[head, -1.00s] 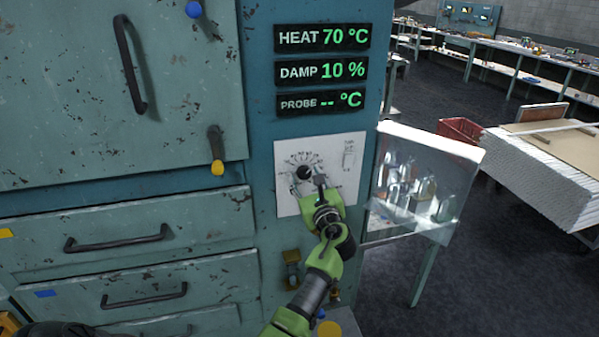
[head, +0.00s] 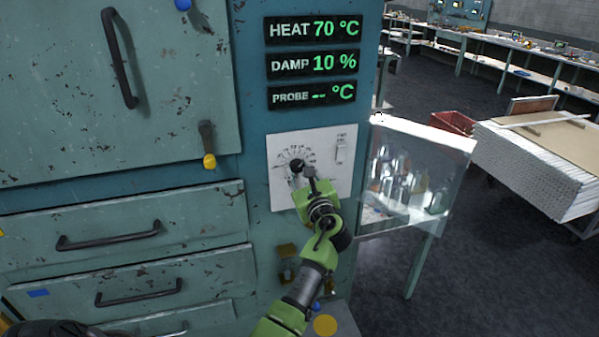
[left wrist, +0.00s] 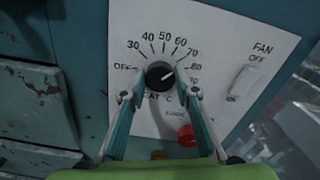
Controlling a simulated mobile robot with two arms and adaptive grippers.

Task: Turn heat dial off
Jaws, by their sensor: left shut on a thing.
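The black heat dial (head: 296,167) sits on a white control panel (head: 283,197) on the blue-green cabinet. In the left wrist view the heat dial (left wrist: 160,75) has a scale running from OFF at the left over the top to the right. Its white mark points up and right, toward about 70 to 80. My left gripper (head: 303,171) is at the dial. In the left wrist view the fingers of my left gripper (left wrist: 160,93) are on either side of the dial and shut on it. The display (head: 313,30) reads HEAT 70 °C. My right gripper is not in view.
A fan switch (left wrist: 246,80) is right of the dial, and a red button (left wrist: 187,136) is below it. A clear case of bottles (head: 408,185) stands close right of the panel. Drawers with dark handles (head: 108,236) are at the left.

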